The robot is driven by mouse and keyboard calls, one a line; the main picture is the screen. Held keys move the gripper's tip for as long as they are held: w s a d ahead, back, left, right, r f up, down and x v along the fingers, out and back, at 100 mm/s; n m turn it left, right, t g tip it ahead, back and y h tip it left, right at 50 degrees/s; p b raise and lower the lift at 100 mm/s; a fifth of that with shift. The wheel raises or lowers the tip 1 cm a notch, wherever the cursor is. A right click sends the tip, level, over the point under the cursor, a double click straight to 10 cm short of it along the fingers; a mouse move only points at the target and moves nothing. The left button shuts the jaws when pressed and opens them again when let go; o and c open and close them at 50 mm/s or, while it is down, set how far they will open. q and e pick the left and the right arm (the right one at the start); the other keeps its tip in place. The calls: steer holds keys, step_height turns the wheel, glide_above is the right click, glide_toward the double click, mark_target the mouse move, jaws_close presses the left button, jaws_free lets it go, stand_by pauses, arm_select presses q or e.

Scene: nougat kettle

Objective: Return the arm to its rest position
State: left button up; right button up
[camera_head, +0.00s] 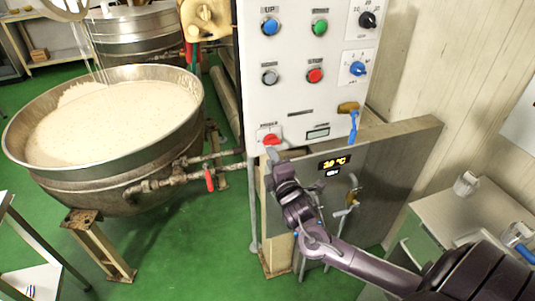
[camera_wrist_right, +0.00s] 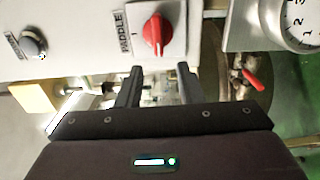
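My right arm reaches in from the lower right in the head view, with its right gripper (camera_head: 271,157) just below the red paddle knob (camera_head: 271,140) on the white control panel (camera_head: 300,95). In the right wrist view the right gripper (camera_wrist_right: 159,76) has its two dark fingers apart, with nothing held between them. The red paddle knob also shows there (camera_wrist_right: 156,32), on its light plate beyond the fingertips, and no contact is visible. My left gripper is not in view.
A large steel kettle (camera_head: 100,178) of pale mass stands left of the panel, with pipes and a red-handled valve (camera_head: 209,180). A desk (camera_head: 455,212) is at right. Green floor (camera_head: 190,245) is open between.

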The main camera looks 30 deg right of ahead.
steer(key=shift+v, duration=1.05)
steer(key=s+d+f+m+g, duration=0.1)
steer(key=s+f+m+g, duration=0.1)
steer(key=f, duration=0.8)
steer(key=s+d+f+m+g, duration=0.1)
steer(key=s+d+f+g, duration=0.15)
steer(key=f, duration=0.85)
steer(key=s+a+f+m+g, duration=0.15)
steer(key=s+f, duration=0.25)
steer(key=f, duration=0.4)
steer(key=s+f+m+g, duration=0.25)
steer(key=s+f, duration=0.25)
steer(key=f, duration=0.3)
steer(key=s+a+f+m+g+y, duration=0.1)
steer(key=s+a+f, duration=0.3)
steer(key=s, duration=0.6)
steer(key=s+a+f+m+g+y, duration=0.1)
steer(key=s+a+f+m+g, duration=0.2)
steer(key=s+f, duration=0.5)
steer(key=s+a+f+m+g+y, duration=0.2)
steer(key=s+a+f+g, duration=0.2)
steer(key=s, duration=0.9)
step_height(320, 180, down, 3)
steer(key=shift+a+r, duration=0.1)
steer(key=shift+a, duration=0.9)
